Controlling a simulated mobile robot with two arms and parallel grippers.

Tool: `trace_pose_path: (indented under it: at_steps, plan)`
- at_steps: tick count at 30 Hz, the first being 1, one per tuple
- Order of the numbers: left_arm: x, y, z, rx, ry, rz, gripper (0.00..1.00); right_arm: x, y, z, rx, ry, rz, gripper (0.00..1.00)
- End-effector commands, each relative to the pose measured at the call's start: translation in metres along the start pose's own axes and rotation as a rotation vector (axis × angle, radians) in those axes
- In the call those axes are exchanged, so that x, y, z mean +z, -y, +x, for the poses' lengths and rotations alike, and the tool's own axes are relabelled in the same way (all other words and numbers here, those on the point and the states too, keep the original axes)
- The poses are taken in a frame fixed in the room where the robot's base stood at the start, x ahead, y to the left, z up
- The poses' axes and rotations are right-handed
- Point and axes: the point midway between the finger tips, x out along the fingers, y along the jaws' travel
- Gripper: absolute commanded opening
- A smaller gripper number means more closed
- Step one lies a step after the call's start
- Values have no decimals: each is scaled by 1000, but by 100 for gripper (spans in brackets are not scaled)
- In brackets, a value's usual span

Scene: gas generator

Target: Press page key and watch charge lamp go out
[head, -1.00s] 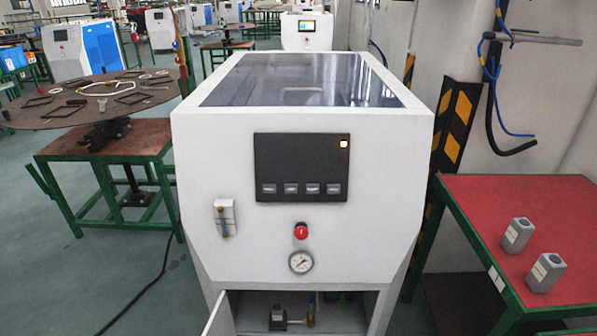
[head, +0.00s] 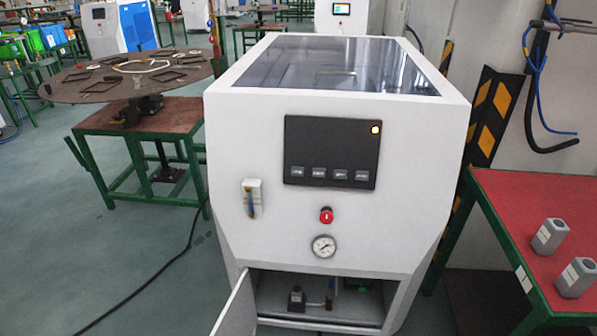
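The white gas generator (head: 410,190) stands in the middle of the head view. Its dark control panel (head: 331,152) is on the front face. A row of several small grey keys runs along the panel's lower part; their labels are too small to read, so I cannot tell which is the page key. Neither of my grippers is in view.
The generator's lower door (head: 236,306) hangs open at the front left. A red-topped table (head: 520,215) with two grey metal parts stands at right. A green-framed table (head: 150,112) with a round top stands at left. A black cable lies on the floor.

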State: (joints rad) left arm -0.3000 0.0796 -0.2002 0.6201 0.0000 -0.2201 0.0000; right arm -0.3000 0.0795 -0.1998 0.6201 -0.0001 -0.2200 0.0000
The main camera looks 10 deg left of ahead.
Motion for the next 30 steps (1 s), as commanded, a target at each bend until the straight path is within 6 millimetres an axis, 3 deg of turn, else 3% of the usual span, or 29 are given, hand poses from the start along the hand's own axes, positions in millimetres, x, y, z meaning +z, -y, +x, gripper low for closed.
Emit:
trace_pose_path:
  at_steps: [10, 18, 30]
  plan:
    - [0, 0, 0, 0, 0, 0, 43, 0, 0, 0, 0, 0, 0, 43]
    - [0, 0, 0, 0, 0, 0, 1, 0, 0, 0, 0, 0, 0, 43]
    - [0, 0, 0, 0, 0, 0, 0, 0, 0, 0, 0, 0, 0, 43]
